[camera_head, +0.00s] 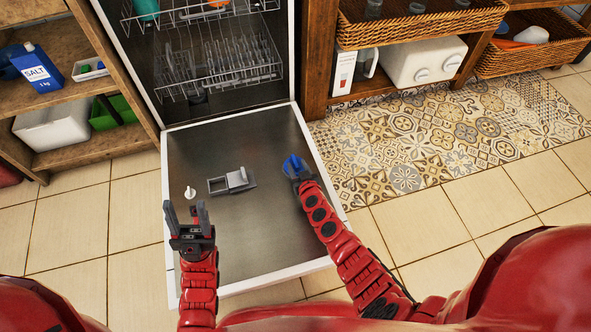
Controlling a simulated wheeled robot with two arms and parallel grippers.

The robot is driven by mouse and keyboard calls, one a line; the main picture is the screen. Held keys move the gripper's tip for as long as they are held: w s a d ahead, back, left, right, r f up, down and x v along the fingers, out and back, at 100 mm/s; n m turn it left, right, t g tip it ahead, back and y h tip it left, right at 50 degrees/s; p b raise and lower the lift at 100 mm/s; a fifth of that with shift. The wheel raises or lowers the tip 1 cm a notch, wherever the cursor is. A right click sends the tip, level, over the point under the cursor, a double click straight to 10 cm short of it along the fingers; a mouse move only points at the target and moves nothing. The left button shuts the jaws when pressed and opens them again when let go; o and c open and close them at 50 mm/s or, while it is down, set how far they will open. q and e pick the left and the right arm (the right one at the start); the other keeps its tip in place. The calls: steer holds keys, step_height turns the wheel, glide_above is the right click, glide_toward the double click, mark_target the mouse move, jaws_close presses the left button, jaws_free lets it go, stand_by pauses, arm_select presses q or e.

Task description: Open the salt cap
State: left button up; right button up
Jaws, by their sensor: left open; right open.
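The open dishwasher door (260,240) lies flat in front of me. A blue piece (292,163) that looks like a cap shows at the tip of my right gripper (294,169), near the door's right edge. The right jaws are open and small in the picture; I cannot tell whether they touch the blue piece or surround it. My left gripper (187,215) is open and empty, pointing away from me over the door's left edge. A small white piece (190,192) is just beyond it. A blue box marked SALT (37,70) stands on the left shelf.
A grey dispenser with a raised lid (237,178) sits mid-door. The lower dish rack (225,70) is inside the dishwasher. Wooden shelving (70,98) stands at left and a wicker basket (420,24) on shelving at right. The floor right of the door is clear, with a patterned mat (430,130).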

steer(key=shift+b+x, duration=0.6)
steer(key=shift+x, duration=0.5)
steer(key=shift+w+a+f, duration=0.1)
steer(key=shift+w+f, duration=0.05)
steer(key=shift+w, duration=0.1)
jaws_close()
stand_by(0.5)
